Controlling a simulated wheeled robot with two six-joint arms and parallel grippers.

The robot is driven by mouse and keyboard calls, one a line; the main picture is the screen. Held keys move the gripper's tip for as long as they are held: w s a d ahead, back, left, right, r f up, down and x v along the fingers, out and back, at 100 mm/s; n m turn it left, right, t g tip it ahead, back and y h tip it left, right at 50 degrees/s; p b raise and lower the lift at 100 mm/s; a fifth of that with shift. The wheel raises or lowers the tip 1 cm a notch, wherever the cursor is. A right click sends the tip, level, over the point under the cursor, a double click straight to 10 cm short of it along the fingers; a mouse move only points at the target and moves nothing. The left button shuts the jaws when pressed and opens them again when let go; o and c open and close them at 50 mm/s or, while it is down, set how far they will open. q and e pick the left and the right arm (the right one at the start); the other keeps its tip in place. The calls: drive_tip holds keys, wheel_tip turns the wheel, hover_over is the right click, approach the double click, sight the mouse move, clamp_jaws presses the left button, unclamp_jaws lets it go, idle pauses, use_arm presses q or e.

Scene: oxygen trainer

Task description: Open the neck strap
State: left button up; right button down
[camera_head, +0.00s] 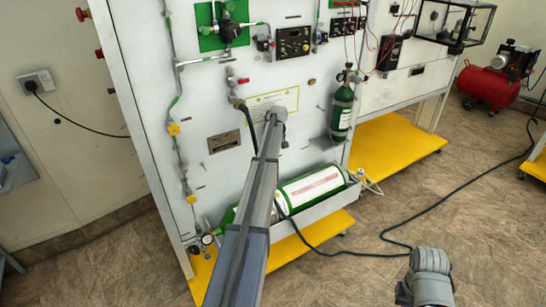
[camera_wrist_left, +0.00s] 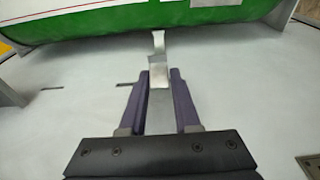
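In the left wrist view a narrow bare-metal strap piece (camera_wrist_left: 158,47) runs from the edge of a green and white cylinder (camera_wrist_left: 140,29) down between the two purple fingers of my left gripper (camera_wrist_left: 159,75). The fingers lie close along both sides of the metal. Whether they press on it I cannot tell. A large green and white cylinder (camera_head: 312,187) lies in a low tray, partly covered by my arm. A small green bottle (camera_head: 342,112) stands upright on the panel. My right gripper (camera_head: 428,268) is at lower right, away from the panel.
The white panel (camera_head: 215,110) carries pipes, valves and gauges. Yellow base boards (camera_head: 380,145) stick out at its foot. A black cable (camera_head: 440,208) crosses the floor, and a red compressor (camera_head: 485,85) stands at the right. The floor at lower right is mostly clear.

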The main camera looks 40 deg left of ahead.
use_arm(q)
drive_tip(key=o, duration=0.4)
drive_tip(key=shift+d, duration=0.1)
drive_tip(key=r+p, duration=0.5)
drive_tip(key=d+r+p, duration=0.1)
drive_tip(key=r+p, duration=0.1)
drive_tip(key=shift+s+d+r+p, duration=0.1)
drive_tip(key=shift+s+r+p, duration=0.2)
drive_tip(key=shift+r+p, duration=0.1)
drive_tip(key=shift+f, duration=0.1)
drive_tip(key=shift+d, duration=0.15)
